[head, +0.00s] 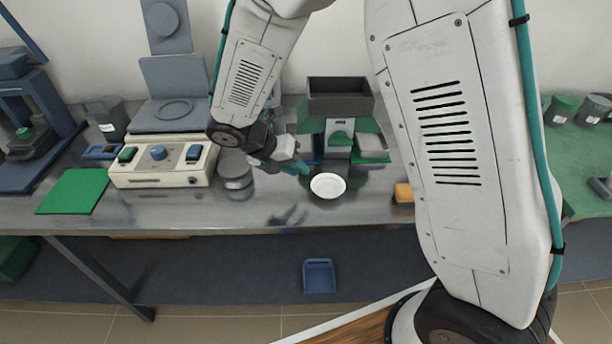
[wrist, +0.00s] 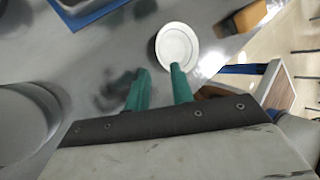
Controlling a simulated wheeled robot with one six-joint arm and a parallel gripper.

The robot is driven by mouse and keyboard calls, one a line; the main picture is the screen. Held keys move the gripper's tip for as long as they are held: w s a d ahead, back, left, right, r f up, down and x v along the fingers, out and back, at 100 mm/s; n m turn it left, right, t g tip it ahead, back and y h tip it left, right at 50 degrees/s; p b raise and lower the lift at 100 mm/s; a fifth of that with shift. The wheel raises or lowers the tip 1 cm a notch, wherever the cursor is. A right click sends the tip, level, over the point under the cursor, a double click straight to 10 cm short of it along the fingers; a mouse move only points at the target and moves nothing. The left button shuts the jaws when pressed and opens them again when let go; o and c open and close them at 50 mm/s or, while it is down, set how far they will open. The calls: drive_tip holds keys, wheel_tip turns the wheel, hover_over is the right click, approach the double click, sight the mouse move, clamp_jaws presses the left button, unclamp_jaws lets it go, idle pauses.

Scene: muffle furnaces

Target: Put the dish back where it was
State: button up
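The dish (head: 328,186) is a small round white bowl. It sits upright on the grey metal bench near its front edge, and it also shows in the wrist view (wrist: 176,44). My gripper (head: 296,168) is just left of the dish in the head view. In the wrist view, the two green fingers of my gripper (wrist: 160,82) are apart with nothing between them. The right fingertip overlaps the dish's near rim in the picture; I cannot tell whether it touches.
A white control box (head: 162,162) and a grey jar (head: 236,175) stand left of my gripper. A green-and-dark device (head: 340,105) stands behind the dish. An orange block (head: 403,193) lies to its right. A green mat (head: 73,191) is at far left.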

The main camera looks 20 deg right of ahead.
drive_tip(key=v, duration=0.5)
drive_tip(key=s+d+r+m+y, duration=0.4)
drive_tip(key=s+d+r+m, duration=0.6)
drive_tip(key=s+r+m, duration=0.4)
drive_tip(key=s+d+r+m+t+y, duration=0.1)
drive_tip(key=s+d+r+m+y, duration=0.1)
drive_tip(key=s+m, duration=0.9)
drive_tip(key=m+y, duration=0.1)
drive_tip(key=m, duration=0.3)
drive_tip(key=shift+s+d+r, duration=0.2)
drive_tip(key=shift+d, duration=0.1)
